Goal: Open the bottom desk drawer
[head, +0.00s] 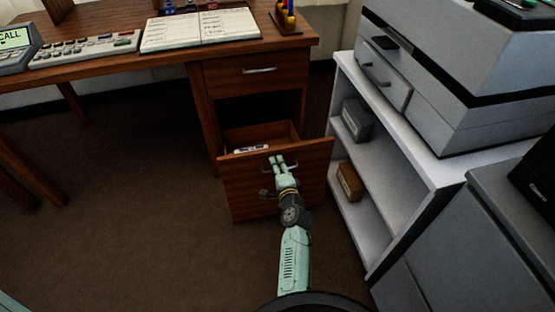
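The bottom desk drawer (245,189) is pulled partly out of the wooden desk (203,85), and its inside shows from above. A small whitish item (250,149) lies in it. My gripper (277,161) is at the drawer's front, by its handle (293,165). The fingers cover part of the handle, and I cannot tell whether they are closed around it. The top drawer (245,78) with its metal handle is shut. A dark open gap lies between the two drawers.
A white shelf unit (405,160) with a grey printer (455,75) on top stands close to the right of the drawer. The carpet (130,195) left of the drawer is clear.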

